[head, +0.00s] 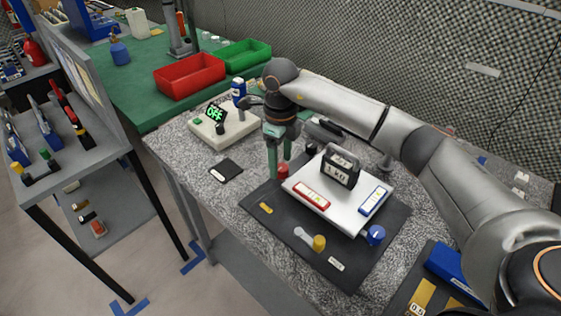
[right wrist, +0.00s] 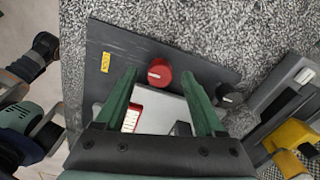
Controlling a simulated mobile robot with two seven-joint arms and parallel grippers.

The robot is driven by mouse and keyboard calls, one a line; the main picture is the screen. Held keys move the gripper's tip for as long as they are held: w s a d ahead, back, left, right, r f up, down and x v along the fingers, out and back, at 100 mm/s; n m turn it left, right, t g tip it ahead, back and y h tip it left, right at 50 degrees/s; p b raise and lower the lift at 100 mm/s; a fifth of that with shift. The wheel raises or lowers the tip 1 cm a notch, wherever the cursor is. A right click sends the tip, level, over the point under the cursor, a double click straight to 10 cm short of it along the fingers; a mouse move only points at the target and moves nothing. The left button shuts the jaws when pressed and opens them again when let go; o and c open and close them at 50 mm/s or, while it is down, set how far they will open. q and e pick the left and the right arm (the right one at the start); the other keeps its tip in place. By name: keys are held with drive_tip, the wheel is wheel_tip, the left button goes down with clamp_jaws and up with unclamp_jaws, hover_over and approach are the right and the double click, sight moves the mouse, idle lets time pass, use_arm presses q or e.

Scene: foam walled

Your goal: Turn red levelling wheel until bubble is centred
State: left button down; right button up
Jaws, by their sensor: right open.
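The red levelling wheel (head: 283,171) stands at the far left corner of a white plate (head: 334,219). In the right wrist view the wheel (right wrist: 160,72) is round with a pale mark on top. My right gripper (head: 280,158) points down over it, open, with its green fingers on either side of the wheel in the right wrist view (right wrist: 160,75). I cannot tell whether they touch it. The plate carries a red-framed vial (head: 311,195) and a blue-framed vial (head: 374,201). The bubbles are too small to judge. My left gripper is not in the head view.
A dark 1 kg weight (head: 340,168) stands on the plate. A blue wheel (head: 376,235) and a yellow wheel (head: 319,242) sit at the plate's near side. A dark mat (head: 283,231) lies under it. A pale instrument reading OFF (head: 224,130) stands behind left.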

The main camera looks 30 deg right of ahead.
drive_tip(key=shift+f, duration=0.8)
drive_tip(key=shift+c, duration=0.4)
clamp_jaws()
